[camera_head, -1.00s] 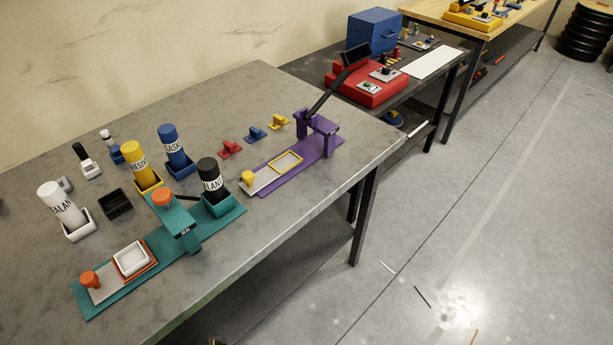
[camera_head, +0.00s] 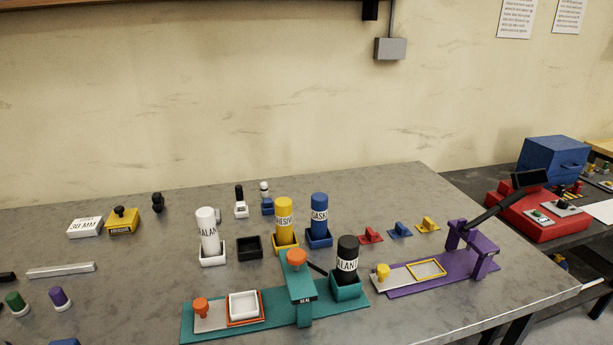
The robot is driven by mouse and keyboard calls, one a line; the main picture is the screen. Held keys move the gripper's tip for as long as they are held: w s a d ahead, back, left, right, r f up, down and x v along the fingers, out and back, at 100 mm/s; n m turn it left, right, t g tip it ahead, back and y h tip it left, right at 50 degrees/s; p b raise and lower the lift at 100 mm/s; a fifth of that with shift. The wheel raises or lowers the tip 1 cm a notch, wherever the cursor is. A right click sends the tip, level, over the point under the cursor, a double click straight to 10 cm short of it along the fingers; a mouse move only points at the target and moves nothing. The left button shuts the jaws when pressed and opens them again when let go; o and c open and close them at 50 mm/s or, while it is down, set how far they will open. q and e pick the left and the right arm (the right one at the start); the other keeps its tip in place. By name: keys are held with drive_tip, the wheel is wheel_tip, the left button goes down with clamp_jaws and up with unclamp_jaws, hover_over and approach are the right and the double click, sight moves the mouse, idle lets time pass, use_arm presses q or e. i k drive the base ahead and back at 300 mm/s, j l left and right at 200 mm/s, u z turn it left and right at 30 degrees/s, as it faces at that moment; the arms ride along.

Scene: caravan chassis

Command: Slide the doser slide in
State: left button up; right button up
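The teal doser (camera_head: 304,309) stands near the front of the grey table, with an orange knob (camera_head: 296,257) on top of its post and a black sealant bottle (camera_head: 347,259) in a teal holder at its right. Its light grey slide (camera_head: 211,322) lies on the teal base, out to the left of the post. The slide has an orange knob (camera_head: 201,307) at its left end and an orange frame with a white square tray (camera_head: 243,305) on it. Neither of my grippers is in view.
A purple lever press (camera_head: 470,262) with a yellow-knobbed slide (camera_head: 399,276) is to the right. Behind the doser stand white (camera_head: 208,232), yellow (camera_head: 284,220) and blue (camera_head: 319,216) bottles in holders and an empty black box (camera_head: 249,248). Table left of the doser is partly clear.

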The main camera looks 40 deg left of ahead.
sight(213, 315)
drive_tip(key=u, duration=1.65)
drive_tip(key=k+l, duration=0.1)
drive_tip(key=l, duration=0.2)
drive_tip(key=k+l, duration=0.1)
drive_tip(key=l, duration=0.15)
drive_tip(key=i+u, duration=0.05)
